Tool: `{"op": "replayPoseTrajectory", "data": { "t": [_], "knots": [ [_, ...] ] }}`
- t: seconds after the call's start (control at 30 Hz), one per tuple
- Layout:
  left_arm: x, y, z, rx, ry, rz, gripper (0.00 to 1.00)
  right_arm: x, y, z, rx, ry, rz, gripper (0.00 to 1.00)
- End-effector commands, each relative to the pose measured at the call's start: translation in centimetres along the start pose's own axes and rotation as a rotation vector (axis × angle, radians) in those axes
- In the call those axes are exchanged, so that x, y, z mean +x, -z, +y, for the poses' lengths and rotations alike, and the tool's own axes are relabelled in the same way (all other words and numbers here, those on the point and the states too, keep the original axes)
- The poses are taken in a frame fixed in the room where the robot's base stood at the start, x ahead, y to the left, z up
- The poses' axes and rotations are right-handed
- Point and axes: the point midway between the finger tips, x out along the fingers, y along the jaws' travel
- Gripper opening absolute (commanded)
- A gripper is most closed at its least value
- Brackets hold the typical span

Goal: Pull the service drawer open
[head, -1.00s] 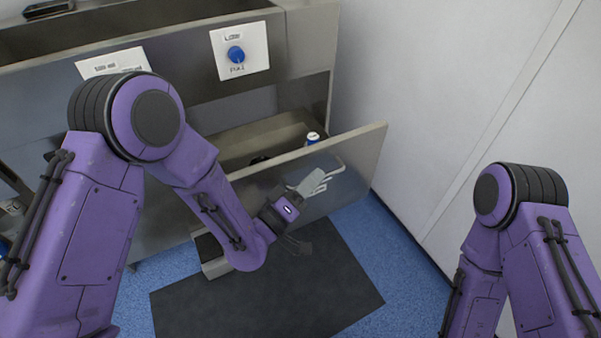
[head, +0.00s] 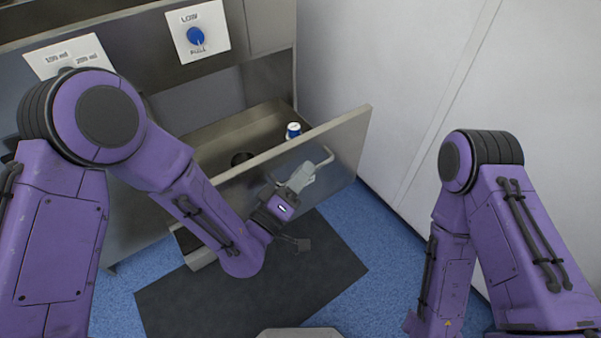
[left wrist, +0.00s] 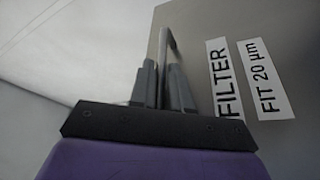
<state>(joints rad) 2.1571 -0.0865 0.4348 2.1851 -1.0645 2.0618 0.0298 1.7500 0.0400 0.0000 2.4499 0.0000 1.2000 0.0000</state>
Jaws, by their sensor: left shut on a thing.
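The service drawer's steel front (head: 345,140) stands out from the cabinet in the head view, with its inside visible behind it. A bar handle (head: 325,160) runs along the front's outer face. My left gripper (head: 305,177) is shut on the handle, partly hidden by its own wrist. In the left wrist view its two fingers (left wrist: 163,85) close around the handle bar (left wrist: 166,45), beside the drawer front (left wrist: 285,50) with its FILTER and FIT 20 µm labels. My right arm shows at the right, but its gripper is out of view.
A white and blue container (head: 293,130) and a dark round item (head: 240,158) are in the drawer. A blue knob (head: 196,36) sits on the cabinet above. A white wall (head: 375,80) bounds the right side. A dark mat (head: 300,285) covers the blue floor.

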Motion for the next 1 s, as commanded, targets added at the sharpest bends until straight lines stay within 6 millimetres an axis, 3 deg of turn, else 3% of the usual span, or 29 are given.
{"op": "replayPoseTrajectory", "data": {
  "t": [0.07,0.1,0.13,0.17,0.5,0.8,1.0],
  "knots": [
    [0.0,0.0,0.0,0.0,-0.001,0.0,0.0,0.0,0.0,0.0,0.0,0.0,0.0,0.0],
    [0.0,0.0,0.0,0.0,-0.001,0.0,0.27,0.0,0.0,0.0,0.0,0.0,0.0,0.0],
    [0.0,0.0,0.0,0.0,-0.001,0.0,0.37,0.0,0.0,0.0,0.0,0.0,0.0,0.0],
    [0.0,0.0,0.0,0.0,-0.001,0.0,0.38,0.0,0.0,0.0,0.0,0.0,0.0,0.0],
    [-0.7,-0.1,-0.1,0.0,0.002,-0.001,0.38,0.2,-0.1,0.0,0.0,0.0,0.0,0.0],
    [-7.4,-0.2,-0.5,-0.003,0.003,0.001,0.38,2.3,-0.9,-0.2,0.0,0.0,0.0,0.0],
    [-10.2,-0.1,-0.2,-0.002,0.0,0.0,0.38,3.2,-1.3,-0.3,0.0,0.0,0.0,0.0]
  ]
}}
